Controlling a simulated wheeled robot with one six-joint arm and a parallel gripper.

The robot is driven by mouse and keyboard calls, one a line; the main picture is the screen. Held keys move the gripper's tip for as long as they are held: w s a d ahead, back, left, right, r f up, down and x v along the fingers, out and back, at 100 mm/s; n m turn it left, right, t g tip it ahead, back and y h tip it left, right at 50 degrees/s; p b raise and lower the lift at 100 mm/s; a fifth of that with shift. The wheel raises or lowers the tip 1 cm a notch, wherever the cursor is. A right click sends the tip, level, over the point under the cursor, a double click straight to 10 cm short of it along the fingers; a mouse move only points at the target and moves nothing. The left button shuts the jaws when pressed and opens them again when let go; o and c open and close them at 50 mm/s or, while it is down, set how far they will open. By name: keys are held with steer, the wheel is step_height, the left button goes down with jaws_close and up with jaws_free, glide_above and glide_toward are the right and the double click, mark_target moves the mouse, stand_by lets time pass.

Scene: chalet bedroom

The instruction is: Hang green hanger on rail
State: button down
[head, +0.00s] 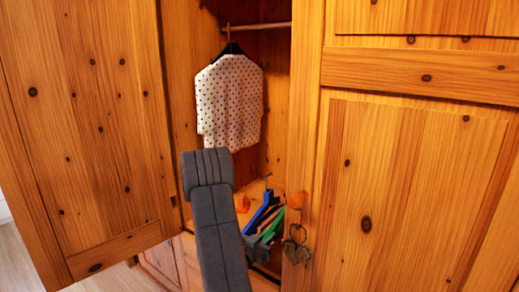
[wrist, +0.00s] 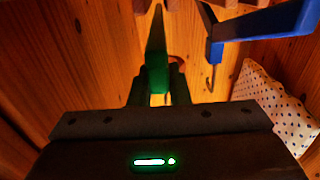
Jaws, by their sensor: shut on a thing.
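The green hanger (wrist: 157,60) is between the fingers of my gripper (wrist: 158,92) in the wrist view, and the gripper is shut on it. The rail (head: 268,26) runs across the top of the open compartment, well above the bunch. A white dotted shirt (head: 229,100) hangs from it on a dark hanger. My arm hides part of the compartment's lower area in the head view.
A blue hanger (head: 259,213) is close beside the green one; it also shows in the wrist view (wrist: 270,22). The wardrobe's left door (head: 85,120) stands open. The rail right of the shirt is bare.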

steer(key=b+v, duration=0.1)
steer(key=v, duration=1.1)
steer(key=shift+b, duration=0.35)
